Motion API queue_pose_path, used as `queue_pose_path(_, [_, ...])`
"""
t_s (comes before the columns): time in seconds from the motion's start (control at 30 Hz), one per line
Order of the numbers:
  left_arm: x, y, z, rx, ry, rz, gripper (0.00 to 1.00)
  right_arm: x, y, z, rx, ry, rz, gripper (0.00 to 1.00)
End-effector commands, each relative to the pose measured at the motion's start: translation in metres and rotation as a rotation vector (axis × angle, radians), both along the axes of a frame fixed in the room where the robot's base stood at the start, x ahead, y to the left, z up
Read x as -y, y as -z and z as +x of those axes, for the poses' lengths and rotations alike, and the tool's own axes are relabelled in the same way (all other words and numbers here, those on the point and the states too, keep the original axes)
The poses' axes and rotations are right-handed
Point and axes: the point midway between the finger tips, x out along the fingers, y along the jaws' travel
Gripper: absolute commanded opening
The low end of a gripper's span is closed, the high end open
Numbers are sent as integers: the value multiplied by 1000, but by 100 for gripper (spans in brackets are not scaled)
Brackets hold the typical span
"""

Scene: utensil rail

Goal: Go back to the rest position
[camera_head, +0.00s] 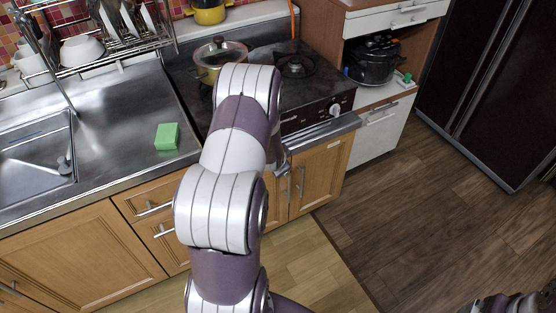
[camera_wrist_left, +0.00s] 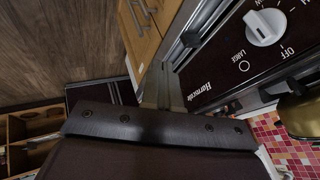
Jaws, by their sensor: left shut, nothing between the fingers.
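My left arm rises from the bottom middle of the head view and bends over in front of the stove. My left gripper (camera_head: 283,171) shows only in small part beside the arm, near the stove's front edge. It is shut and empty; most of it is hidden behind the arm. In the left wrist view the stove's dark front panel (camera_wrist_left: 225,60) with its white knob (camera_wrist_left: 265,27) is close by, at the upper right. My right gripper is not in view; a bit of my own body shows at the bottom right corner of the head view.
A lidded pot (camera_head: 208,70) stands on the stove (camera_head: 310,90). A green sponge (camera_head: 167,136) lies on the steel counter (camera_head: 120,110) by the sink. A dish rack (camera_head: 110,55) is at the back left. The wooden floor (camera_head: 420,220) at right is clear.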

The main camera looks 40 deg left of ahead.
Motion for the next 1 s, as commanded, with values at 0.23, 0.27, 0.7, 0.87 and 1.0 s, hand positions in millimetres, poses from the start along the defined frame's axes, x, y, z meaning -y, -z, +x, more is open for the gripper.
queue_pose_path(0.23, [2, -5, -4, -1, 0, -1, 0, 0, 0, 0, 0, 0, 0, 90])
queue_pose_path(0.27, [2, -5, -4, -1, -1, -1, 0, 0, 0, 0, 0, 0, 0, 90])
queue_pose_path(0.7, [164, -100, -143, -441, -450, -435, 0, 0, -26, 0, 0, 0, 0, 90])
queue_pose_path(0.87, [218, -156, -161, -427, -289, -408, 0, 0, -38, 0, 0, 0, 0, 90])
queue_pose_path(1.0, [229, -163, -155, -405, -234, -400, 0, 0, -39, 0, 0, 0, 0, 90])
